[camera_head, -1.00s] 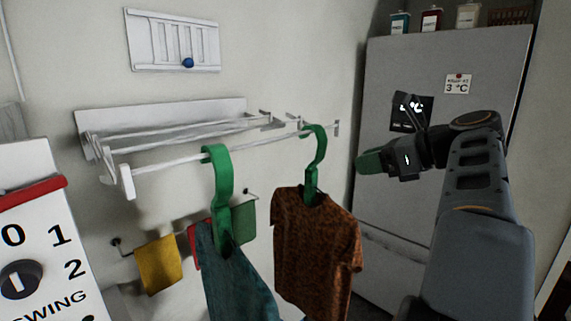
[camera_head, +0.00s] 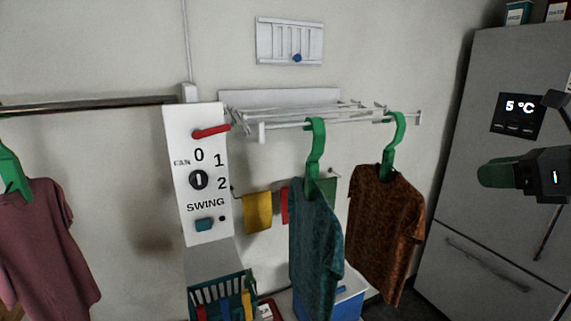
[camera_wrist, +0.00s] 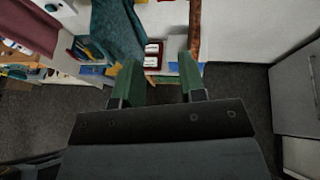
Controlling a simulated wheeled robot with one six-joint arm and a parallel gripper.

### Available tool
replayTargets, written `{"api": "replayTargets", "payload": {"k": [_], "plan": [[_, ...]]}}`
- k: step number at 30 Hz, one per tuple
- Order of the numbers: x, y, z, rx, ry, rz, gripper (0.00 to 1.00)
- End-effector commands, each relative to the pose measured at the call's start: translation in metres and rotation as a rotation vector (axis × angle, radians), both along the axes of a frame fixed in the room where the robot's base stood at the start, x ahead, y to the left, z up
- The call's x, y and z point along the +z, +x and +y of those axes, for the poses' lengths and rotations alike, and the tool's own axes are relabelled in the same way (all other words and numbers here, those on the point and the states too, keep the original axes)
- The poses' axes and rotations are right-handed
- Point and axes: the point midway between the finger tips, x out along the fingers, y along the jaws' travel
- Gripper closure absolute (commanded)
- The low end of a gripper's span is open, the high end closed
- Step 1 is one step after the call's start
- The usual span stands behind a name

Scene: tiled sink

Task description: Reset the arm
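My gripper (camera_head: 497,174) shows at the right edge of the head view, in front of the grey fridge. Its green fingers point left. In the wrist view the two fingers (camera_wrist: 159,75) stand apart with nothing between them, so it is open and empty. Part of my arm lies beyond the right edge of the head view. A teal shirt (camera_head: 315,240) and a brown patterned shirt (camera_head: 385,225) hang on green hangers from the white wall rack (camera_head: 290,98), to the left of my gripper and apart from it.
The fridge (camera_head: 480,110) stands at the right with a 5 °C display. A fan panel (camera_head: 205,225) with a red lever is on the left. A pink shirt (camera_head: 45,240) hangs at far left under a rail (camera_head: 90,105). Below are a green basket (camera_head: 222,288) and a blue-white box (camera_head: 347,300).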

Motion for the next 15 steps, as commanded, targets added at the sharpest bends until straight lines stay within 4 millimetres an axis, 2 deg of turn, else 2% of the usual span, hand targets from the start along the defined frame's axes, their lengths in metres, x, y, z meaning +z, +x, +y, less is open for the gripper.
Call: {"api": "replayTargets", "payload": {"k": [8,11,15], "plan": [[-0.005,0.006,-0.006,0.037,-0.181,-0.091,0.62],[-0.017,0.009,-0.014,0.04,-0.272,-0.105,0.62],[-0.046,0.01,-0.031,0.053,-0.434,-0.1,0.62]]}}
